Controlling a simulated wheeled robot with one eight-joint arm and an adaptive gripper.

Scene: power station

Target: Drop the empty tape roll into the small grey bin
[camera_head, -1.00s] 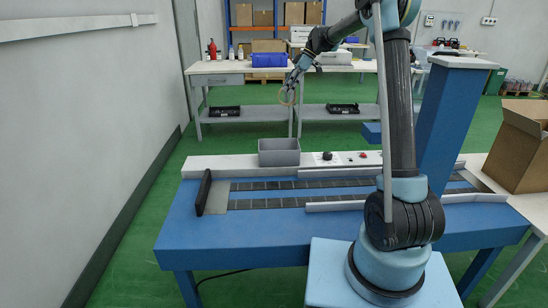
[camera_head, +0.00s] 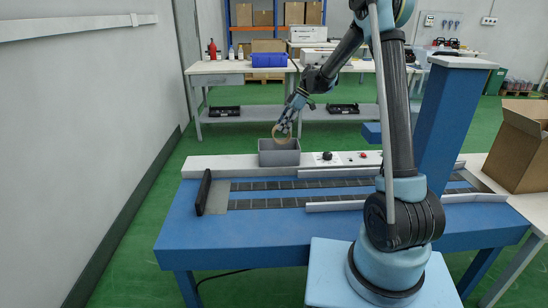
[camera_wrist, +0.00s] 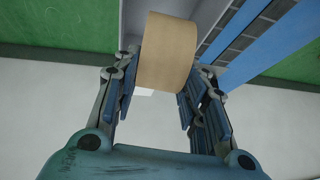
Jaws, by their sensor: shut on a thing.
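The empty tape roll (camera_head: 281,134) is a tan ring held upright at my gripper (camera_head: 286,124). In the wrist view the roll (camera_wrist: 168,52) sits between the two fingers of my gripper (camera_wrist: 160,85), which are shut on it. The small grey bin (camera_head: 279,158) stands on the white ledge at the back of the blue table. In the head view the roll is at the bin's opening, its lower part overlapping the bin's upper edge. I cannot tell how deep it is inside. In the wrist view the roll hides most of the bin.
The blue table (camera_head: 240,236) carries a dark slatted conveyor track (camera_head: 290,201) and a black upright plate (camera_head: 203,192). A control panel with a black knob (camera_head: 327,156) is right of the bin. A blue post (camera_head: 446,120) and cardboard box (camera_head: 520,150) stand at right.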

